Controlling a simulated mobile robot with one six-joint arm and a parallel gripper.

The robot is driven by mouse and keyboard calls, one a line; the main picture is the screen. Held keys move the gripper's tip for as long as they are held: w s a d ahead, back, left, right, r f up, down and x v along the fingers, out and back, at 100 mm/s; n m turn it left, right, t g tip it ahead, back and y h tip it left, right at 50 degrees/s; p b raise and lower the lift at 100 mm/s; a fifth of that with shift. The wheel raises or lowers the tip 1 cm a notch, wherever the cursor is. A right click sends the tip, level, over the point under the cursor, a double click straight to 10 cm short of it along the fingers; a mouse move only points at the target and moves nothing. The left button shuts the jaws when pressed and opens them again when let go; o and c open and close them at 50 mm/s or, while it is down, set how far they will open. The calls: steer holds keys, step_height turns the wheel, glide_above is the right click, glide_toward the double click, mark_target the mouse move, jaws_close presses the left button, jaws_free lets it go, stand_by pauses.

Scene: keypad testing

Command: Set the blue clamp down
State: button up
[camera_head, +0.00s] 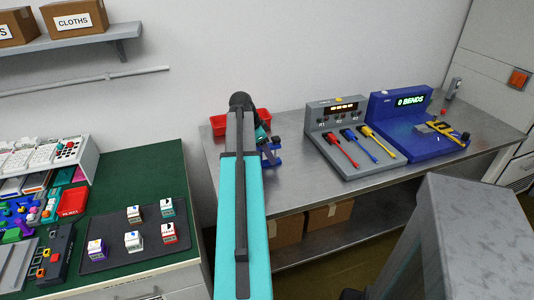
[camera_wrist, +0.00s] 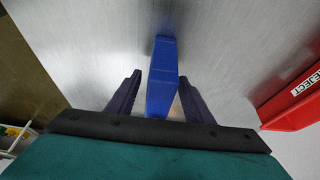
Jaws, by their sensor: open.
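The blue clamp (camera_wrist: 162,75) is on the bare metal table, seen between the two dark fingers of my gripper (camera_wrist: 160,77). The fingers are open, with a narrow gap showing on each side of the clamp. In the head view, blue parts of the clamp (camera_head: 271,156) show beside the end of my arm at the table's left end. My arm hides much of that spot, and the clamp's lower end is hidden by my gripper in the wrist view.
A red bin marked REJECT (camera_wrist: 294,101) stands to the right in the wrist view. On the metal table (camera_head: 290,192) are a grey test panel with coloured probes (camera_head: 350,165) and a blue panel reading 0 BENDS (camera_head: 410,148). A green-topped bench (camera_head: 150,165) is at left.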

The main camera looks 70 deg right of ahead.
steer(key=shift+x, duration=0.8)
jaws_close()
